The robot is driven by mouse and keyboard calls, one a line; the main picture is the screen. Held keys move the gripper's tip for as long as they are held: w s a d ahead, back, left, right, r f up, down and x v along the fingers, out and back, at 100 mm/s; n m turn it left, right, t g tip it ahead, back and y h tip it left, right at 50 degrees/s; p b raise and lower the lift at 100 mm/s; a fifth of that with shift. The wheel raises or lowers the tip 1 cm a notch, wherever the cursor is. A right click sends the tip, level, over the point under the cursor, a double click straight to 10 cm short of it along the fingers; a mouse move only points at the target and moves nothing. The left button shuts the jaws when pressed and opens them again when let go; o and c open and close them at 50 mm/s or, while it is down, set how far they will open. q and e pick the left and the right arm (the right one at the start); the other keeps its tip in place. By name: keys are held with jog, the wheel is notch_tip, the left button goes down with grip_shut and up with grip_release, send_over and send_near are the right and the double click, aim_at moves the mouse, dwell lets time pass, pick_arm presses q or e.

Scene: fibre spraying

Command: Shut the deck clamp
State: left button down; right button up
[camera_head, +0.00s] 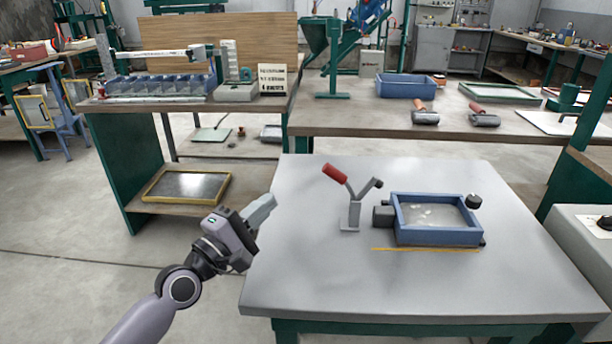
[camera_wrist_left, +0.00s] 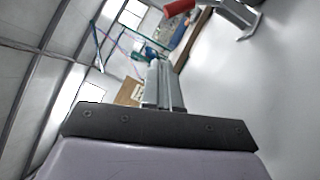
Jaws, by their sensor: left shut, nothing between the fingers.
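The deck clamp (camera_head: 354,205) stands on the grey table, left of a blue-framed tray (camera_head: 438,237). Its red-gripped handle (camera_head: 335,173) points up and to the left, and a grey arm with a dark tip (camera_head: 376,184) slants up to the right, clear of the tray. My left gripper (camera_head: 268,205) is shut and empty at the table's left edge, apart from the clamp. In the left wrist view its fingers (camera_wrist_left: 163,85) are together, and the red handle (camera_wrist_left: 180,7) shows at the top. My right gripper is not in view.
The grey table (camera_head: 310,270) is bare at its front and left. A yellow strip (camera_head: 425,249) lies before the tray, and a black knob (camera_head: 473,201) sits at its far right corner. Behind, a long bench carries a blue bin (camera_head: 405,88) and two rollers (camera_head: 484,118).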

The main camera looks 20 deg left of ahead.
aim_at(346, 181)
pick_arm(q)
jog(key=w+d+r+p, duration=0.2)
jog(key=w+d, duration=0.3)
jog(key=w, duration=0.3)
jog(key=shift+d+r, duration=0.3)
jog(key=shift+r, duration=0.05)
jog(key=shift+w, duration=0.15)
